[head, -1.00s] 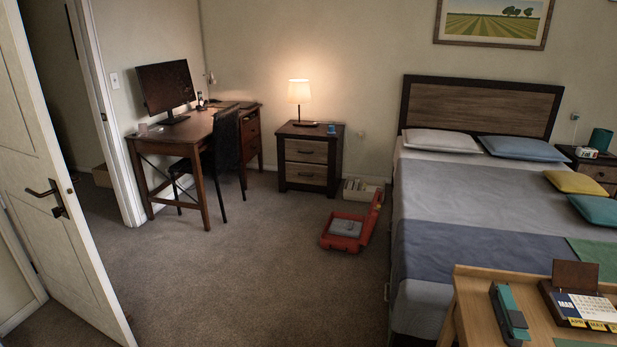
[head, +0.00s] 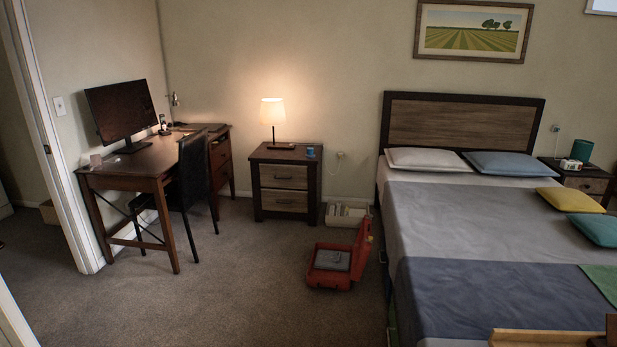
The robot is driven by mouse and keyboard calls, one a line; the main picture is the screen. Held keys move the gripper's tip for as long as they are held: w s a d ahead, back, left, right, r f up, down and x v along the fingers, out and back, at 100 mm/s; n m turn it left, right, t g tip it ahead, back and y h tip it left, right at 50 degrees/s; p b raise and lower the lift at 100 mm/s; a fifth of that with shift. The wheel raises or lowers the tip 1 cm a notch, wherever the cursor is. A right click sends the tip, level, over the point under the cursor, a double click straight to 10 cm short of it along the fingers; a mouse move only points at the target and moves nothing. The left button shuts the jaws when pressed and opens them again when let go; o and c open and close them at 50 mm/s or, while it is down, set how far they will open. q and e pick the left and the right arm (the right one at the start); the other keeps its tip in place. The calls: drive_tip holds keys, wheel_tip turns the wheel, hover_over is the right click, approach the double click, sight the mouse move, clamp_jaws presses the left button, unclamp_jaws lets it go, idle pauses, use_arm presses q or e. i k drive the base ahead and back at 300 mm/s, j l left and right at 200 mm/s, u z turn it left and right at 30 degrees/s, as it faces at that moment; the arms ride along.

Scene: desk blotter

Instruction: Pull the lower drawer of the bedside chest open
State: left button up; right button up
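The bedside chest (head: 285,182) stands against the back wall between the desk and the bed. It has a dark frame and two lighter wood drawer fronts, one above the other. The lower drawer (head: 284,201) looks shut, flush with the frame. The upper drawer (head: 284,176) looks shut too. A lit lamp (head: 273,121) and a small blue cup (head: 310,152) stand on top. A second, similar chest (head: 588,183) stands at the far right beyond the bed, partly hidden. Neither of my grippers shows in the head view.
An open red case (head: 330,265) lies on the floor right of the chest's front, near the bed (head: 460,215). A white box (head: 344,215) stands behind it. A desk (head: 150,165) and black chair (head: 194,180) stand left. The carpet (head: 230,290) ahead is clear.

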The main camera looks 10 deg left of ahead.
sight(273, 199)
drive_tip(key=i+j+u, duration=0.35)
drive_tip(key=i, duration=0.95)
drive_tip(key=i+l+u, duration=0.15)
drive_tip(key=i+u, duration=0.25)
drive_tip(key=i, duration=0.9)
drive_tip(key=i+z, duration=0.1)
drive_tip(key=i, duration=0.45)
drive_tip(key=i+j+z, duration=0.15)
drive_tip(key=i, duration=0.4)
drive_tip(key=i+j+z, duration=0.1)
drive_tip(key=i, duration=0.45)
drive_tip(key=i+j+z, duration=0.15)
drive_tip(key=i, duration=0.35)
